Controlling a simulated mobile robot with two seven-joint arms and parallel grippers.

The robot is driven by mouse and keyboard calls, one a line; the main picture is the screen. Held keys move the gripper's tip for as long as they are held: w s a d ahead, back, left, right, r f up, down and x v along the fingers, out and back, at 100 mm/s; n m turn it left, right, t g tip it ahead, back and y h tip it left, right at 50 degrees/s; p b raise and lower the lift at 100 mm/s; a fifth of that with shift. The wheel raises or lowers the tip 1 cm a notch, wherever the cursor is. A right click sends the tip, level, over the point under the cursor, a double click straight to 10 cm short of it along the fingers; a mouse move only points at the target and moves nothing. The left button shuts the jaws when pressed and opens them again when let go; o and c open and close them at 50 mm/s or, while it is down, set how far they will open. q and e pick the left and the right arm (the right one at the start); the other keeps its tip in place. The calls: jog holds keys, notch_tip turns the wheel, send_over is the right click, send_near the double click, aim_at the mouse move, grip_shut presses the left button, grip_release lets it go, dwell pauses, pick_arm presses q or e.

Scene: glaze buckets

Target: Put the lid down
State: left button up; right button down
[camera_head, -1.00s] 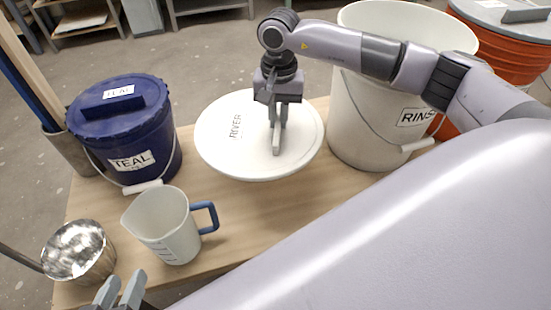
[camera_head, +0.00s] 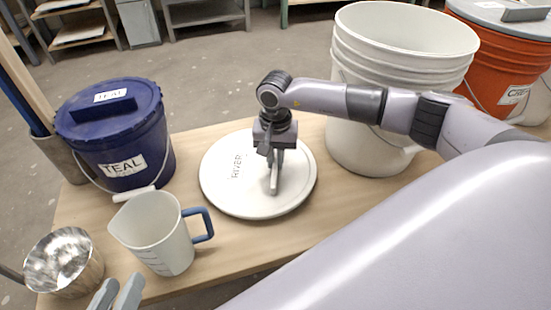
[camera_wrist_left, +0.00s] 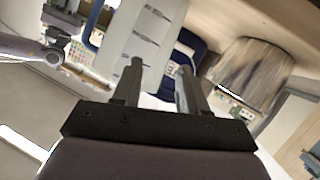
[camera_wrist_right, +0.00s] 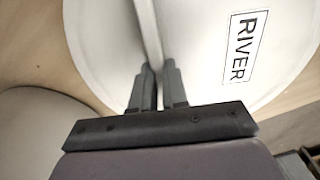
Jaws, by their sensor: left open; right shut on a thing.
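The white round lid (camera_head: 228,190) marked RIVER is flat at the middle of the wooden table (camera_head: 245,250). It also shows in the right wrist view (camera_wrist_right: 205,45). My right gripper (camera_head: 275,178) comes down from above and is shut on the lid's raised handle bar. The lid is level and on or very close to the table top; I cannot tell whether it touches. My left gripper (camera_head: 118,292) is open and empty at the front left, below the measuring jug (camera_head: 155,235).
A blue TEAL bucket (camera_head: 120,145) with its lid on stands at the left, and a metal cup (camera_head: 62,262) at the front left. A big white open bucket (camera_head: 370,145) stands right of the lid. An orange bucket (camera_head: 500,70) is further back right.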

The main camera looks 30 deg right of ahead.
jog(key=shift+f, duration=0.15)
jog(key=c, duration=1.1)
grip_release()
jog(key=shift+c, duration=0.2)
pick_arm(q)
jog(key=shift+s+a+f, duration=0.1)
jog(key=shift+s+a, duration=0.1)
pick_arm(e)
jog(key=shift+r, duration=0.35)
notch_tip(320, 180, up, 3)
jog(key=shift+r+p, duration=0.1)
jog(key=shift+p, duration=0.6)
pick_arm(q)
jog(key=shift+s+a+r+y+p, duration=0.1)
jog(key=shift+a+r+y+p, duration=0.25)
jog(key=shift+a+y+p, duration=0.7)
pick_arm(e)
notch_tip(320, 180, up, 8)
jog(key=shift+r, duration=0.25)
pick_arm(q)
jog(key=shift+d+h, duration=0.25)
